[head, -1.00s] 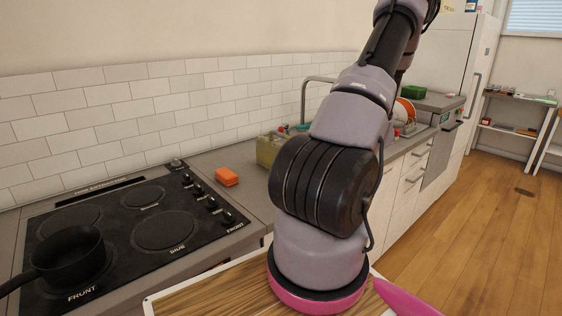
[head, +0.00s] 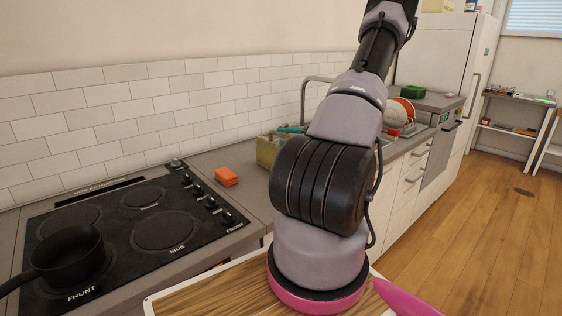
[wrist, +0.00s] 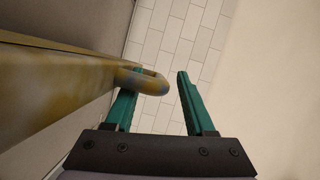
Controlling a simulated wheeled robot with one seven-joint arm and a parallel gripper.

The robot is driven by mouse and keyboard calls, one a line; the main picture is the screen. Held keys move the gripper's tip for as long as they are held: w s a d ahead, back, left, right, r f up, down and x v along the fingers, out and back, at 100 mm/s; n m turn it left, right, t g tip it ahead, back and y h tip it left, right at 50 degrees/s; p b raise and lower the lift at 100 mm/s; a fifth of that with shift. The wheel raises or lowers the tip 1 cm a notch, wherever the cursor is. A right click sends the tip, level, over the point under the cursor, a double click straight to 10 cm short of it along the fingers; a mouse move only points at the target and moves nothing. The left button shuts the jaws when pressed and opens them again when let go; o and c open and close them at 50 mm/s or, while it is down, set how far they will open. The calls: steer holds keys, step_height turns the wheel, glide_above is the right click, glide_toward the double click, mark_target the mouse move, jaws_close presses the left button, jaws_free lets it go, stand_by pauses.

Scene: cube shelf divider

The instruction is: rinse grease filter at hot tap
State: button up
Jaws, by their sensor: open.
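A yellowish, brown-stained box-like thing, which looks like the grease filter (head: 268,151), stands on the counter between the stove and the tap. In the wrist view a stained yellow surface (wrist: 50,85) fills the left side, with a rounded loop like a handle (wrist: 153,80) at its end. My gripper (wrist: 160,73) has teal fingers and is open. The loop crosses in front of the left finger and its end reaches between the fingers; I cannot tell whether they touch. In the head view a teal finger (head: 291,129) shows just above the box. The tap (head: 304,100) rises behind my arm, which hides most of the sink.
An orange sponge-like block (head: 226,176) lies on the counter. A black pan (head: 68,255) sits on the stove (head: 150,215) at left. Plates (head: 401,110) stand beyond the sink, near a green block (head: 411,91). The floor at right is clear.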

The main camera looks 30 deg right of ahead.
steer(key=shift+w+a, duration=0.1)
steer(key=shift+w, duration=0.1)
jaws_close()
stand_by(1.3)
